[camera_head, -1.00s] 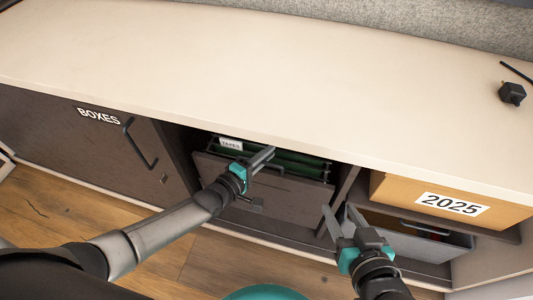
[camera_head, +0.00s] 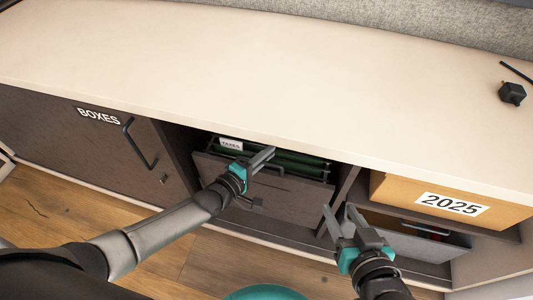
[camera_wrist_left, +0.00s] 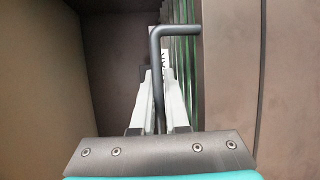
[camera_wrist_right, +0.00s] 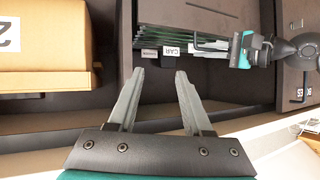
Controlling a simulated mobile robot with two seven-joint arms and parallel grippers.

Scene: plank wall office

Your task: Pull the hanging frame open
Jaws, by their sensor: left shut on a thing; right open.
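The hanging frame is a dark drawer (camera_head: 290,196) in the middle opening of the cabinet, holding green hanging files (camera_head: 304,160) with a TAXES tab (camera_head: 230,144). Its front stands close to the opening under the countertop. My left gripper (camera_head: 264,157) is at its top front, with a dark bar handle (camera_wrist_left: 157,52) between the fingers. In the left wrist view the fingers (camera_wrist_left: 157,78) are shut on that handle, and the green files show beside it. My right gripper (camera_head: 339,208) is open and empty, right of the drawer. It also shows in the right wrist view (camera_wrist_right: 160,72).
A BOXES door (camera_head: 80,140) with a bar handle is on the left. On the right, a 2025 cardboard box (camera_head: 400,192) stands on a shelf above a grey bin (camera_head: 455,248). A black plug (camera_head: 512,94) lies on the countertop (camera_head: 260,75).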

